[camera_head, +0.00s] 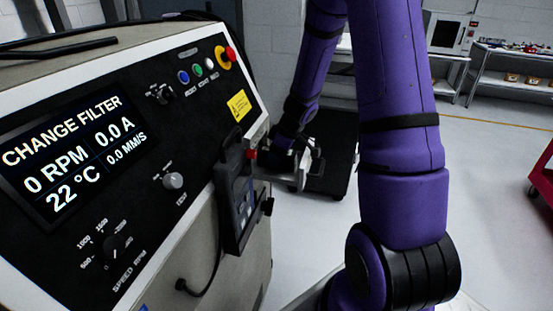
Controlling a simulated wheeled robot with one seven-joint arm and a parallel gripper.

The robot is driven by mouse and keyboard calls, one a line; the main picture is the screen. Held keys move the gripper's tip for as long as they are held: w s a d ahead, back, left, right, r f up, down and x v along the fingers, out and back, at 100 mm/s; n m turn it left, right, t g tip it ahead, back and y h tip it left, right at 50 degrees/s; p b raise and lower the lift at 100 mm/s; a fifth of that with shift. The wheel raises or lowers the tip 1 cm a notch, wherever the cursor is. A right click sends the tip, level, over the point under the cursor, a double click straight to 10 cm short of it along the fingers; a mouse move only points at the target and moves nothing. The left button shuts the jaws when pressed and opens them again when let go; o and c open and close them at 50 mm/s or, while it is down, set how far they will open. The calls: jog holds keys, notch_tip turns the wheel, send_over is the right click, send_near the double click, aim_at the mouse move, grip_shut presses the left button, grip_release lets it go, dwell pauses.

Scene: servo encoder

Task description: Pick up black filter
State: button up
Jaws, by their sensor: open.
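I cannot make out a black filter for certain in the head view. My gripper (304,171) is small and partly hidden, just beyond the right edge of the machine. It is open, over or in front of a dark flat surface (335,150). What lies between or under its fingers is too small and dark to tell. My purple arm reaches from the lower right up and back down to it.
The machine's control panel (130,140) fills the left; its screen (75,155) reads "CHANGE FILTER" and "0 RPM". A black handheld pendant (237,205) hangs on its right side. Shelves (510,70) stand far right. A red cart (543,180) is at the right edge. Floor between is clear.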

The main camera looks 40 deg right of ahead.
jog(key=shift+c, duration=0.5)
jog(key=c, duration=0.9)
jog(key=shift+c, duration=0.2)
jog(key=shift+r, duration=0.1)
